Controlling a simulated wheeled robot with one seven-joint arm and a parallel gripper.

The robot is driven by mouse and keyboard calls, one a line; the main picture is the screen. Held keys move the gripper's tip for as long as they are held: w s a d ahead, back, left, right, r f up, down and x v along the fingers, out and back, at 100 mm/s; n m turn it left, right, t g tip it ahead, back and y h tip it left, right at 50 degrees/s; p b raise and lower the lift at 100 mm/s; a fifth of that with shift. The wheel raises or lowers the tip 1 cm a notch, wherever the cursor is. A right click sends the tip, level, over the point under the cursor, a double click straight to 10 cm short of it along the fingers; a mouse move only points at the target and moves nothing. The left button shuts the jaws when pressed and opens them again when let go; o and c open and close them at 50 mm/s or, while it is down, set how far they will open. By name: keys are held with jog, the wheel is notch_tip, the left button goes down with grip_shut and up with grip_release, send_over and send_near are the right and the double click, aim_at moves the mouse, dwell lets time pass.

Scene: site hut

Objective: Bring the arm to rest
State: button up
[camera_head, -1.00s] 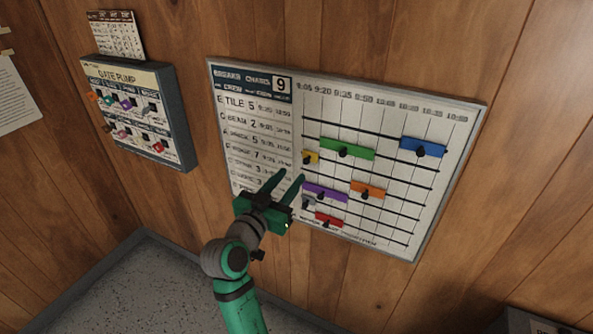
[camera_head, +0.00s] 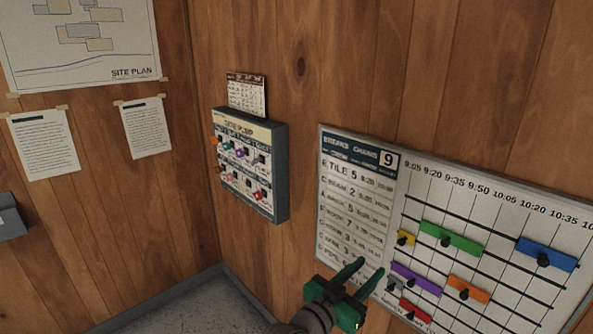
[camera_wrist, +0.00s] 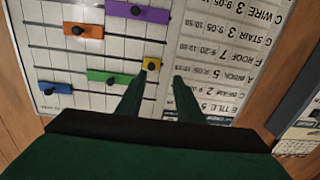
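My gripper (camera_head: 358,277) is green and sits at the lower middle of the head view, in front of the lower left part of the breaks board (camera_head: 362,213). In the wrist view its two fingers (camera_wrist: 157,88) stand apart with nothing between them, so it is open and empty. The left fingertip in that view appears close to the yellow block (camera_wrist: 152,64); I cannot tell whether it touches. Most of my arm is below the head view's lower edge.
The board carries green (camera_head: 452,239), blue (camera_head: 547,253), purple (camera_head: 416,279), orange (camera_head: 467,289), red (camera_head: 415,312) and grey blocks. A site plan (camera_head: 80,40) and papers (camera_head: 145,128) are on the left wall.

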jog(key=s+a+f+n+t+y, duration=0.2)
jog(key=s+a+f+n+y, duration=0.4)
jog(key=f, duration=0.6)
jog(key=s+a+f+n+t+y, duration=0.15)
jog(key=s+a+f+y, duration=0.25)
jog(key=s+a+f, duration=0.65)
jog(key=s+a+f+n+y, duration=0.1)
jog(key=s+a+f, duration=0.15)
jog(key=s, duration=0.35)
jog(key=s+a+f+n+y, duration=0.1)
jog(key=s+f+n+y, duration=0.15)
jog(key=s, duration=0.35)
jog(key=s+r+m, duration=0.1)
jog(key=s+r, duration=0.2)
jog(key=s, duration=0.9)
jog(key=shift+s+a+r, duration=0.15)
jog(key=shift+s+a, duration=0.15)
jog(key=shift+a, duration=0.05)
jog(key=shift+w, duration=0.15)
